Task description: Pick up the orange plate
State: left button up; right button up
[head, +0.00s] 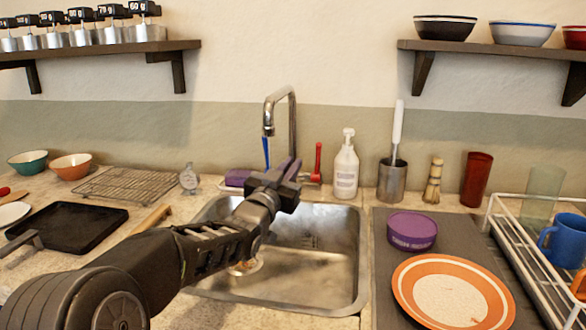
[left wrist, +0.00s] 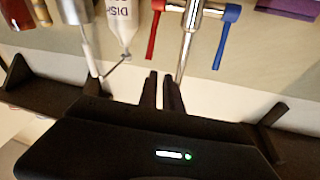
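The orange plate (head: 405,285) has a broad orange rim and a pale, speckled centre. It lies flat on the grey mat (head: 388,318) right of the sink, in the head view, with its whole face visible. My left gripper (head: 288,170) is over the back of the sink by the faucet, well to the left of the plate and apart from it. In the left wrist view its two dark fingers (left wrist: 161,88) stand close together with a narrow gap and nothing between them. The plate does not show in that view. My right gripper is not in view.
A purple bowl (head: 411,231) sits just behind the plate. A white wire rack (head: 527,262) with a blue mug (head: 565,242) stands to its right. The sink (head: 325,262), faucet (head: 291,125) and soap bottle (head: 345,168) are near my left gripper. Shelves (head: 500,48) hang above.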

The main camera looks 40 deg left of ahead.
aim_at(441, 291)
jog(key=k, duration=1.7)
